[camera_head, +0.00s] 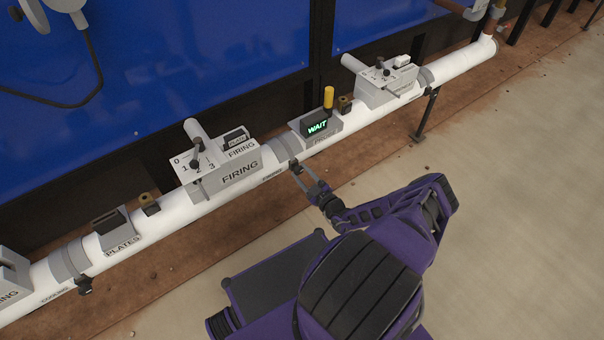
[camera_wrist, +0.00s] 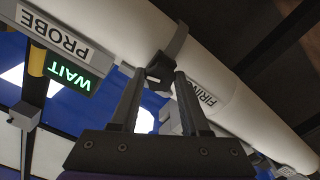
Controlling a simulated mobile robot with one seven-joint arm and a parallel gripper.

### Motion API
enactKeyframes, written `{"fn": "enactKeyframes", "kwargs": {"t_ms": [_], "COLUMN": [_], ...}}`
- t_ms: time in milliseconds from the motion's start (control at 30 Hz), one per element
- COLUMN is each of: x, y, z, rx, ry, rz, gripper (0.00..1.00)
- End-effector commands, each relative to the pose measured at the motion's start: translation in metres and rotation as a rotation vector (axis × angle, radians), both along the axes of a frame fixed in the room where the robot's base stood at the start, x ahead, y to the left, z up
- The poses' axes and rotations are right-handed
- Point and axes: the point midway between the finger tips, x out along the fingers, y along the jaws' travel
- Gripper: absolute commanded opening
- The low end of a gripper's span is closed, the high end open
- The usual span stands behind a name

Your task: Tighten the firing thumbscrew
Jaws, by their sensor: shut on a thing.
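The firing thumbscrew is a small dark knob (camera_head: 294,164) under a grey collar (camera_head: 287,148) on the white pipe, between the FIRING box (camera_head: 218,170) and the PROBE box. A small FIRING label on the pipe is beside it. In the wrist view the dark knob (camera_wrist: 159,74) sits between the fingertips, against the pipe. My gripper (camera_head: 299,172) reaches up to it from the front, and its fingers (camera_wrist: 157,82) are shut on the knob. The fingertips hide part of its sides, and its thread is not visible.
The PROBE box (camera_head: 316,124) has a lit green WAIT display and a yellow-capped post (camera_head: 328,97). The FIRING box carries a lever on a 0-to-3 scale. Another dark knob (camera_head: 84,286) hangs below the pipe near PLATES. A thin support leg (camera_head: 427,115) stands right. Open floor lies right.

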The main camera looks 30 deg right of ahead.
Motion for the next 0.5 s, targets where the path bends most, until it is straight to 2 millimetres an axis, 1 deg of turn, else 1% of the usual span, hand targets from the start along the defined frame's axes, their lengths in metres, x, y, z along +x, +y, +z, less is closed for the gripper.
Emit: {"fn": "enactKeyframes", "kwargs": {"t_ms": [200,500], "x": [-0.0014,-0.0014], "y": [0.0009,0.001], "z": [-0.001,-0.0009], "rx": [0.115,0.184], "ry": [0.011,0.016], "rz": [0.001,0.001], "gripper": [0.0,0.0]}}
